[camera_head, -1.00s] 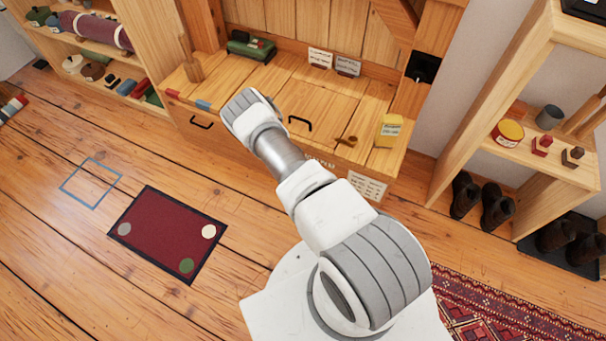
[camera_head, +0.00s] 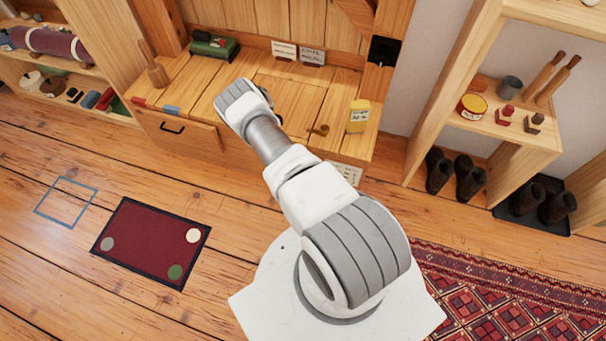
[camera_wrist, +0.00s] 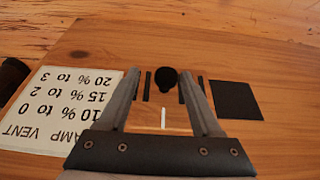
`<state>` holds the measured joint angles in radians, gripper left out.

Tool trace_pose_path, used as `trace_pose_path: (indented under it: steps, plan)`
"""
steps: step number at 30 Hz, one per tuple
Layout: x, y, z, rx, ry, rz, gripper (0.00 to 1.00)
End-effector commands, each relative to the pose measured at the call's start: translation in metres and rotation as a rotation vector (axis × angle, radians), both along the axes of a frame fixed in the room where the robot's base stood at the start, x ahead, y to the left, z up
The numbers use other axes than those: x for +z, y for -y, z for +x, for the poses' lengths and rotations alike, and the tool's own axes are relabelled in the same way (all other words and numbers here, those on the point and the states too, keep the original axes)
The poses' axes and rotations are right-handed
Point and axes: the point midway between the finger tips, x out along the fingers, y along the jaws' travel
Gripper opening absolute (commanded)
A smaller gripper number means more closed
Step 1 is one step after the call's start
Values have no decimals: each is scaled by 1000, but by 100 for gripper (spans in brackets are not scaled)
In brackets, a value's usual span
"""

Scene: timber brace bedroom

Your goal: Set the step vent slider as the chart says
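In the wrist view, a small round black knob (camera_wrist: 168,77), which looks like the vent slider, stands on a wooden face among narrow dark slots. A short white mark (camera_wrist: 163,118) lies on the wood on the near side of it. My gripper (camera_wrist: 163,76) is open, its two fingers apart on either side of the knob, with nothing visibly gripped; contact cannot be told. The chart (camera_wrist: 78,103) is a white card, upside down in this view, reading "10 % to 0, 15 % to 2, 20 % to 3". In the head view the chart (camera_head: 350,173) is partly hidden, and my arm hides the slider.
A dark square (camera_wrist: 236,99) is right of the knob in the wrist view. On the wooden bench (camera_head: 290,103) are a yellow container (camera_head: 358,116) and a green box (camera_head: 214,46). A shelf with boots (camera_head: 453,174) stands right. A dark red mat (camera_head: 150,240) lies on open floor.

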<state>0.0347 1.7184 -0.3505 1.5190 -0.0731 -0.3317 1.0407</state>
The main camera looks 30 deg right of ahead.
Motion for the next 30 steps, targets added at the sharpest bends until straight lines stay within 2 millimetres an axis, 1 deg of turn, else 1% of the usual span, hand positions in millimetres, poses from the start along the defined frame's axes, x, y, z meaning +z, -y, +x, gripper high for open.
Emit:
trace_pose_path:
  steps: [7,11,14,24,27,30]
  plan:
    - [3,-2,2,2,4,1,65]
    - [18,-6,0,4,4,2,65]
    - [38,-12,-5,2,4,2,65]
    - [115,-37,-25,2,4,1,65]
    - [133,-43,-31,0,3,1,65]
    - [147,-48,-34,1,2,2,65]
